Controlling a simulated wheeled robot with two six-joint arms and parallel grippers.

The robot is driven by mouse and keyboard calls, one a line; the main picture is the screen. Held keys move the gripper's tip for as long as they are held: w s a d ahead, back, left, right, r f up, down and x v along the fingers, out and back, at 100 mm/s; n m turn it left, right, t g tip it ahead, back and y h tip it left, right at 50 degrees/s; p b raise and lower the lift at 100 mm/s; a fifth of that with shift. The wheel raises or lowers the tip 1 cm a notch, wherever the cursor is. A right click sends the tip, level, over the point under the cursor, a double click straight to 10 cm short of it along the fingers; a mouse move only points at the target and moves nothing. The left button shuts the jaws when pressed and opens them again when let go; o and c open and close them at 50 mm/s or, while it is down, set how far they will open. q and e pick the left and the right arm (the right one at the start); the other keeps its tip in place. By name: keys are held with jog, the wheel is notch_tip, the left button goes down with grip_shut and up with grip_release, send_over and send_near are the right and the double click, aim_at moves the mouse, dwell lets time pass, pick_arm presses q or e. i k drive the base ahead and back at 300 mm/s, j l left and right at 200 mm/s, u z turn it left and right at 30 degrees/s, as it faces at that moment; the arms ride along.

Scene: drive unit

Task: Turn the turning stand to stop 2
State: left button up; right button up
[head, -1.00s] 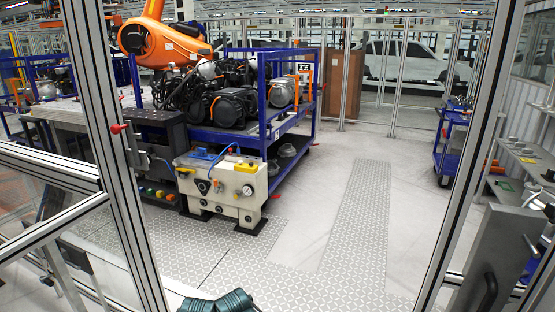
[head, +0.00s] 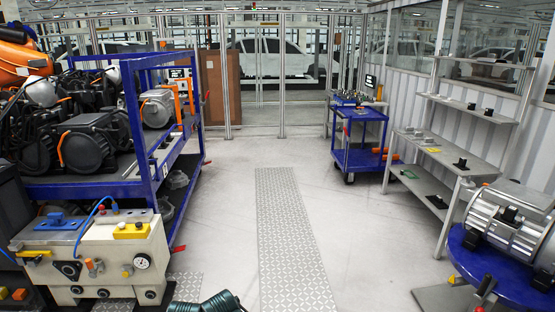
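A round blue table (head: 480,262) at the right edge, partly cut off, looks like the turning stand. A large silver ribbed drive unit (head: 507,222) with black fittings lies on it. Stop marks cannot be read, so its stop cannot be told. A slim dark shape (head: 485,287) shows in front of the blue table at the lower right. My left gripper is not in view.
A blue rack (head: 150,187) with black motors and a cream unit (head: 95,250) with gauge and buttons stand at the left. A grey shelf bench (head: 440,158) and a blue cart (head: 358,158) are at the right. The floor (head: 335,230) between is clear. Dark green ribbed parts (head: 222,301) show at the bottom.

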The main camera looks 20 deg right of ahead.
aim_at(518, 266)
jog(key=i+l+z, duration=0.15)
jog(key=i+z, duration=0.55)
jog(key=z, duration=0.25)
jog(key=i+j+z, duration=0.1)
jog(key=i+z, duration=0.35)
jog(key=i+j+z, duration=0.2)
jog(key=z, duration=0.3)
jog(key=i+j+z, duration=0.1)
jog(key=i+z, duration=0.25)
jog(key=i+j+z, duration=0.15)
jog(key=z, duration=0.2)
jog(key=i+j+z, duration=0.35)
jog(key=i+l+u, duration=0.65)
jog(key=l, duration=0.2)
jog(key=k+j, duration=0.05)
